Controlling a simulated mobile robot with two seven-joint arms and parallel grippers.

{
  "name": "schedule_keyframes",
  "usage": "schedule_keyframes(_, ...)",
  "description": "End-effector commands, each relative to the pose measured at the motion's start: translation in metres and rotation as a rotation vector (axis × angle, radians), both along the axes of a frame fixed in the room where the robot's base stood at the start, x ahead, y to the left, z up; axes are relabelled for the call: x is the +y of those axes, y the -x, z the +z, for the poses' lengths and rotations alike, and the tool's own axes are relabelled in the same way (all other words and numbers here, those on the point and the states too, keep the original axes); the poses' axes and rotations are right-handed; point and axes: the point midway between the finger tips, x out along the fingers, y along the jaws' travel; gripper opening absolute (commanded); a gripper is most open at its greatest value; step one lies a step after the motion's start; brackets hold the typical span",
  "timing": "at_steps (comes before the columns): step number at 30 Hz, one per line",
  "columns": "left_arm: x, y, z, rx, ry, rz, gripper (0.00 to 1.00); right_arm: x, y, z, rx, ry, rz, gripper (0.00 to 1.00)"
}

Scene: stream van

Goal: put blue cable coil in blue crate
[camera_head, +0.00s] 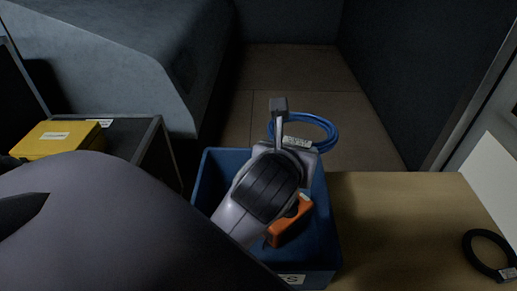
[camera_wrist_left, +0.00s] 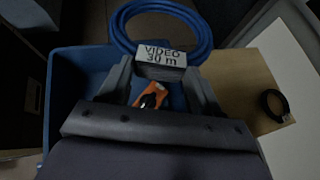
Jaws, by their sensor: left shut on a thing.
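The blue cable coil (camera_head: 330,127) is held by my left gripper (camera_head: 292,143), above the far edge of the blue crate (camera_head: 207,172). In the left wrist view the coil (camera_wrist_left: 205,40) has a white tag reading "VIDEO 30 m", and the left gripper (camera_wrist_left: 160,70) is shut at this tagged part. The loop sticks out beyond the fingers, past the crate's far side in the picture. The crate (camera_wrist_left: 68,95) lies below the gripper in the left wrist view. My left arm hides part of the crate. My right gripper is not in view.
An orange object (camera_head: 290,222) lies inside the crate. A wooden surface (camera_head: 395,215) is right of the crate, with a black cable coil (camera_head: 487,253) at its right. A yellow box (camera_head: 58,138) sits on a dark stand at the left. Bare floor (camera_head: 300,85) lies behind the crate.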

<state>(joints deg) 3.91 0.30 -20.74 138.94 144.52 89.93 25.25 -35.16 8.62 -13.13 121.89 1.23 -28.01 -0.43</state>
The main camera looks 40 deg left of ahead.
Motion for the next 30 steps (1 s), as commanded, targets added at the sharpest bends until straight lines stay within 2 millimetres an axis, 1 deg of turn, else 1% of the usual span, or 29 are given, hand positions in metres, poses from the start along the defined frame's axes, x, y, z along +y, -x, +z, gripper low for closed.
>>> schedule_keyframes(1,0.007,0.003,0.008,0.03,0.006,0.023,0.17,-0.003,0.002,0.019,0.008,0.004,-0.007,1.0)
schedule_keyframes(8,0.037,0.025,-0.012,0.146,0.064,0.139,0.17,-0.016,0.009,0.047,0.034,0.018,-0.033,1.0)
schedule_keyframes(15,0.067,0.057,-0.028,0.241,0.131,0.252,0.17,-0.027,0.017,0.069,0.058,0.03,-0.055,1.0)
schedule_keyframes(19,0.078,0.07,-0.034,0.271,0.158,0.292,0.17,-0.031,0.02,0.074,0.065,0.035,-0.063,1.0)
schedule_keyframes(22,0.083,0.076,-0.038,0.282,0.169,0.309,0.17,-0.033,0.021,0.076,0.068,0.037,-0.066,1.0)
schedule_keyframes(24,0.084,0.078,-0.044,0.287,0.173,0.313,0.17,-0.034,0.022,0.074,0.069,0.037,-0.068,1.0)
schedule_keyframes(26,0.085,0.078,-0.053,0.29,0.174,0.317,0.17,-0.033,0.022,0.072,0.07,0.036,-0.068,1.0)
schedule_keyframes(29,0.085,0.079,-0.077,0.293,0.171,0.315,0.17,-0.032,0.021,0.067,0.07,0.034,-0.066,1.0)
schedule_keyframes(30,0.085,0.079,-0.088,0.293,0.171,0.316,0.17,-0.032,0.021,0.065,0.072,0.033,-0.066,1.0)
